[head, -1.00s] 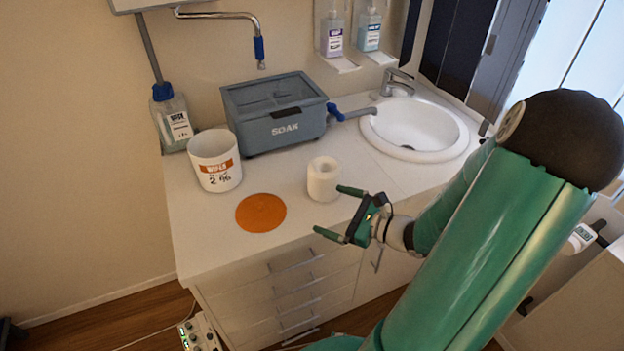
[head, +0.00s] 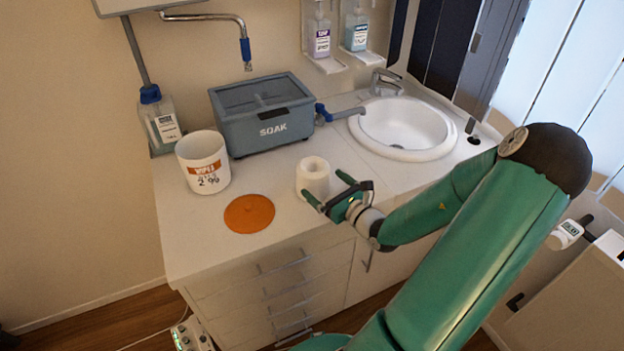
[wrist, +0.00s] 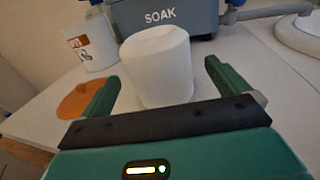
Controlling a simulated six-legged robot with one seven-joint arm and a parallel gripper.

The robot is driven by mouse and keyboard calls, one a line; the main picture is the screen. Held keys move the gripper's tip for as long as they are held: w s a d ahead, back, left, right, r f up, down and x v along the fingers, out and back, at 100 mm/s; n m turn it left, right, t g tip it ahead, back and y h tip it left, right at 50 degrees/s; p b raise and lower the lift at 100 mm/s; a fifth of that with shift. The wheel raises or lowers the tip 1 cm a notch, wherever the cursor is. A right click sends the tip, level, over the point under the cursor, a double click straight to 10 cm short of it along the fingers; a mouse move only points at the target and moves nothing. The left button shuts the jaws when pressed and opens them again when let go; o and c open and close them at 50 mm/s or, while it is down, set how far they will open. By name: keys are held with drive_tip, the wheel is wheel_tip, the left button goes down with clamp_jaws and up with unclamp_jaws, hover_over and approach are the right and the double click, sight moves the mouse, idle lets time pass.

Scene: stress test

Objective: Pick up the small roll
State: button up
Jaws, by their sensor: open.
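In the wrist view the roll (wrist: 158,68) stands just ahead of my gripper, between the lines of the two green fingers. My gripper (head: 328,188) is open, its fingers pointing at the roll from the front right. In the wrist view the gripper (wrist: 160,92) has a finger on either side of the roll's lower part. I cannot tell whether either finger touches it.
An orange disc (head: 249,213) lies left of the roll. A white wipes tub (head: 203,165) and a grey SOAK box (head: 264,118) stand behind. A sink (head: 405,128) is at the back right. Bare counter (head: 200,240) lies at the front left.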

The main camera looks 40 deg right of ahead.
sight(312, 174)
drive_tip(key=w, duration=0.6)
drive_tip(key=shift+w+r, duration=0.1)
drive_tip(key=c, duration=1)
